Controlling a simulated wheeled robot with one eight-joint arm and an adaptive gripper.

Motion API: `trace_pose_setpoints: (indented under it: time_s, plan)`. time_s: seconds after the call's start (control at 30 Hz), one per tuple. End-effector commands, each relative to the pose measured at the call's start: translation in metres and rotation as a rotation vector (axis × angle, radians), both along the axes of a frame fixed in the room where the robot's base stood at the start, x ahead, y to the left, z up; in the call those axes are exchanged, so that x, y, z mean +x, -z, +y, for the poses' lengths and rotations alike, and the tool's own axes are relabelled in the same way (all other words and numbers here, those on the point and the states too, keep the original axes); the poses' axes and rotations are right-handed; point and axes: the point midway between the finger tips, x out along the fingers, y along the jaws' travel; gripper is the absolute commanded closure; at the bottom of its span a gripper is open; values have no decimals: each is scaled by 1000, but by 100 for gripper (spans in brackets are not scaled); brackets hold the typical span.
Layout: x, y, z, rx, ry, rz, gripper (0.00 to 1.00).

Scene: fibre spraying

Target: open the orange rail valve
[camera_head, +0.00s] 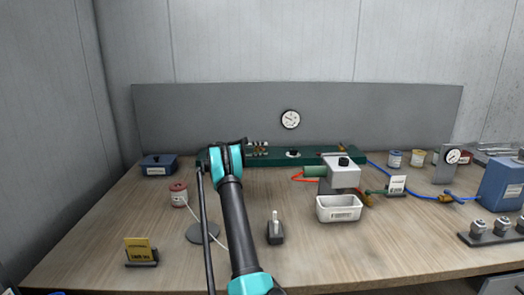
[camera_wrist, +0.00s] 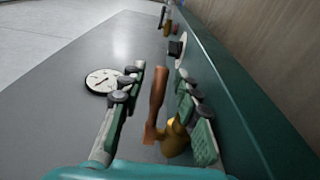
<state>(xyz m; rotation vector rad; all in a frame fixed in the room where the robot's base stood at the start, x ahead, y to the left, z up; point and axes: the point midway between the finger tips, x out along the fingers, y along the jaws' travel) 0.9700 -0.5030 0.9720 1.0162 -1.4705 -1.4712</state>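The orange valve shows in the wrist view as an orange-brown lever (camera_wrist: 156,95) on a brass body (camera_wrist: 174,138), beside the green rail (camera_wrist: 235,90). My gripper (camera_wrist: 160,78) is open, with one finger on each side of the lever. Gaps show between the lever and both fingers, so it does not look gripped. In the head view my gripper (camera_head: 258,148) is at the left part of the green rail (camera_head: 305,157). The arm and gripper hide the orange valve there.
A round gauge (camera_head: 290,119) is on the grey back panel (camera_head: 220,115). A black knob (camera_wrist: 177,47) and another lever sit farther along the rail. A grey block (camera_head: 343,174) and white bin (camera_head: 339,208) stand right of my arm.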

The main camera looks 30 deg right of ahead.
Motion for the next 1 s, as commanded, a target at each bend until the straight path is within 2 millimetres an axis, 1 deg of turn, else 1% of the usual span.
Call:
trace_pose_setpoints:
  time_s: [0.23,0.37,0.47,0.8,1.0]
  plan:
    - [0,0,0,0,0,0,67]
    - [3,0,8,-1,0,0,67]
    - [8,0,21,0,-2,0,67]
    - [33,0,84,0,-2,0,67]
    - [41,0,107,0,-1,0,67]
